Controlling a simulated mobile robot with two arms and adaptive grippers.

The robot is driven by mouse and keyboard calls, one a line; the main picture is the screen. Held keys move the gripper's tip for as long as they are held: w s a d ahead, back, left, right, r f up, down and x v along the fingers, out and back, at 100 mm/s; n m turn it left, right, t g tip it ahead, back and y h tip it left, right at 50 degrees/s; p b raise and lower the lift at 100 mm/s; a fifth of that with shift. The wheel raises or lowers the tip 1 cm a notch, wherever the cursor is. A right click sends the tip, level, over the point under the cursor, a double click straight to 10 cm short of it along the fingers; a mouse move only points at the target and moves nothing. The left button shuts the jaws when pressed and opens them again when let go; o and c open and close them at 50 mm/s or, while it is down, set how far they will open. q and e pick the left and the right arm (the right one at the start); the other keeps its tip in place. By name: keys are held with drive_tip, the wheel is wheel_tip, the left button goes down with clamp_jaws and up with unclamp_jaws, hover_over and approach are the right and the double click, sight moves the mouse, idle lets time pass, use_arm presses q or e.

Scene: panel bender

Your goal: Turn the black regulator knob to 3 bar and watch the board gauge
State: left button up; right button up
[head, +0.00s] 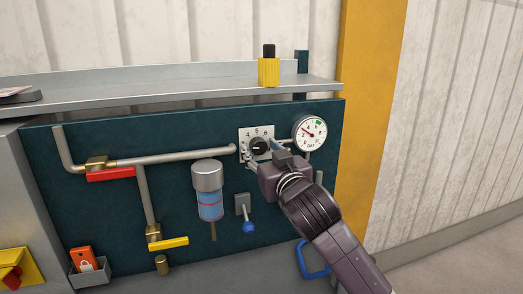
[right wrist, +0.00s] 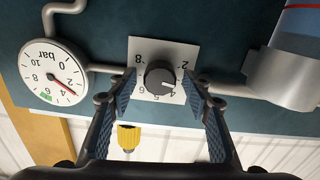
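The black regulator knob (head: 258,145) sits on a pale square scale plate (head: 243,133) on the dark teal board. In the right wrist view the knob (right wrist: 159,78) shows upside down, with numbers around it; its exact setting is hard to read. My right gripper (head: 262,157) is at the knob. Its two fingers (right wrist: 159,82) stand open on either side, with a gap showing at each side. The round white board gauge (head: 309,133) is right of the knob. Its red needle points to the upper left in the head view; it also shows in the right wrist view (right wrist: 47,66). My left gripper is out of view.
A filter bowl (head: 209,202) and a blue-tipped lever (head: 245,212) are close by, left of and below my right gripper. Pipes with a red handle (head: 110,174) and a yellow handle (head: 168,243) are further left. A yellow-and-black object (head: 268,70) stands on the shelf above.

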drive_tip(key=v, duration=1.2)
